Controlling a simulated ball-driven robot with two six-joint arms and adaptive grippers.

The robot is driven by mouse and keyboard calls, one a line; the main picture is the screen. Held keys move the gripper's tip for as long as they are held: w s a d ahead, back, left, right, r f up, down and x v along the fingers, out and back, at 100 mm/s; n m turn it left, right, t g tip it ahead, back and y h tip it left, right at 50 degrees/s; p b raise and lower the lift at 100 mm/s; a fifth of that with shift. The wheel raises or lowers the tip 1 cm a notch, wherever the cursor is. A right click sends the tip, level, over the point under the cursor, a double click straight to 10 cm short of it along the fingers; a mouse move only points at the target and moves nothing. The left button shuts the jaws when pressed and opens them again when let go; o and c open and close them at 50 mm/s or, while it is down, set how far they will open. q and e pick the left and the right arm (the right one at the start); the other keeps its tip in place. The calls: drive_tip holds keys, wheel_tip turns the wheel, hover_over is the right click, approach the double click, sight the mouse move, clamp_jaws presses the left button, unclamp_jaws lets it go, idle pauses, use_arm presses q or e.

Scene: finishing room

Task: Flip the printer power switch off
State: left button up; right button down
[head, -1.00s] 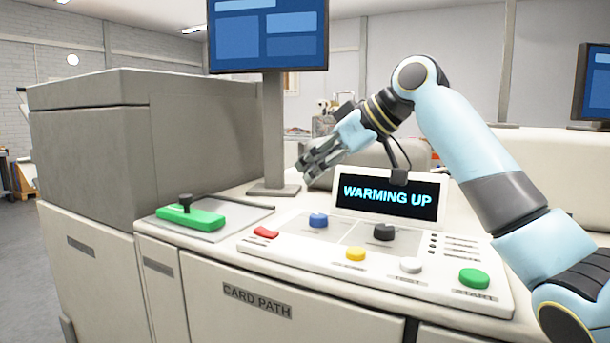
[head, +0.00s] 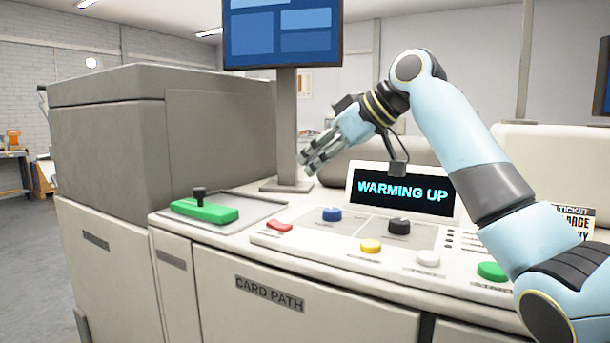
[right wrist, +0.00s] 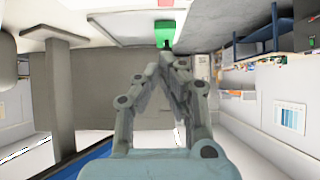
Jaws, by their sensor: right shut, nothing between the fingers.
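The printer's control panel (head: 345,252) carries a red rocker-like control (head: 279,225), a blue button (head: 331,214), a black knob (head: 399,226), a yellow button (head: 371,246), a white button (head: 428,258) and a green button (head: 492,270). I cannot tell which control is the power switch. The display (head: 403,191) reads "WARMING UP". My right gripper (head: 306,166) is shut and empty, in the air above the panel's back edge, touching nothing visible. Its fingers also show in the right wrist view (right wrist: 173,62). My left gripper is out of view.
A green block with a black lever (head: 205,211) lies left of the panel; it also shows in the right wrist view (right wrist: 164,32). A monitor (head: 283,33) on a post stands behind. A tall grey cabinet (head: 105,145) is at left. A ticket card (head: 575,221) is at right.

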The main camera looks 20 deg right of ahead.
hover_over(282, 222)
wheel_tip(282, 222, down, 6)
drive_tip(key=shift+w+r+p, duration=0.1)
drive_tip(key=shift+r+p, duration=0.15)
drive_tip(key=shift+p, duration=0.15)
wheel_tip(282, 222, down, 2)
drive_tip(key=shift+d+f, duration=0.1)
drive_tip(key=shift+f, duration=0.15)
drive_tip(key=shift+w+f, duration=0.1)
drive_tip(key=shift+f, duration=0.5)
drive_tip(key=shift+w+f+p, duration=0.1)
drive_tip(key=shift+f+p, duration=0.15)
drive_tip(key=shift+p, duration=0.15)
